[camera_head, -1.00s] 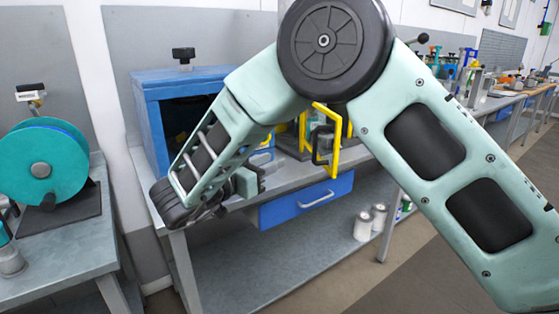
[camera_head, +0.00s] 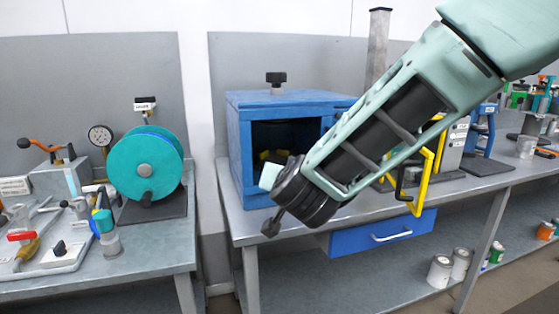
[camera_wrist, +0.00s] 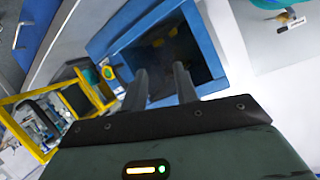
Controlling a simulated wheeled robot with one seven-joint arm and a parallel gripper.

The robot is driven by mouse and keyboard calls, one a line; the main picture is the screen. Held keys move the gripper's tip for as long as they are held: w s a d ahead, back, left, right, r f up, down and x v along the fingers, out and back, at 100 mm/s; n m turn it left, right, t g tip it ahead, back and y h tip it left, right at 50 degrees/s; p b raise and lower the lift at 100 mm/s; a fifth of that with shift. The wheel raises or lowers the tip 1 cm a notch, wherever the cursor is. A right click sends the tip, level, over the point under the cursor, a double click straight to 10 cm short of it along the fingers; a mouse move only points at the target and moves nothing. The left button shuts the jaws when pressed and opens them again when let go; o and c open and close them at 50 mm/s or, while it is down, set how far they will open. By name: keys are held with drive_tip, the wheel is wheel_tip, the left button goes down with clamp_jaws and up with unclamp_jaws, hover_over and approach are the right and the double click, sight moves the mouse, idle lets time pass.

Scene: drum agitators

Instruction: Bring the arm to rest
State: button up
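My arm comes in from the upper right of the head view, with its wrist in front of the blue open-fronted box (camera_head: 238,155). My gripper is mostly hidden behind the wrist there. In the wrist view my gripper (camera_wrist: 160,75) shows two dark fingers standing apart with nothing between them. They point toward the dark opening of the blue box, which also shows in the wrist view (camera_wrist: 110,40). I cannot tell how far the fingertips are from the box.
The box stands on a grey bench (camera_head: 300,232) with a blue drawer (camera_head: 385,232) below. A yellow frame (camera_head: 424,180) stands right of the wrist. A left bench holds a teal reel (camera_head: 145,165). Cans (camera_head: 440,270) stand on the lower shelf.

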drive_tip(key=s+a+f+n+g+y, duration=0.15)
drive_tip(key=s+n+g, duration=0.25)
drive_tip(key=s, duration=0.5)
drive_tip(key=s+f+n+g+y, duration=0.2)
drive_tip(key=s+n+g+y, duration=0.15)
drive_tip(key=s, duration=0.55)
drive_tip(key=s+d+f+n+g+h+p, duration=0.1)
drive_tip(key=s+d+f+g+h, duration=0.3)
drive_tip(key=s+d, duration=1)
drive_tip(key=shift+s+n+g+h, duration=0.75)
drive_tip(key=shift+g+h, duration=0.15)
drive_tip(key=shift+g, duration=0.35)
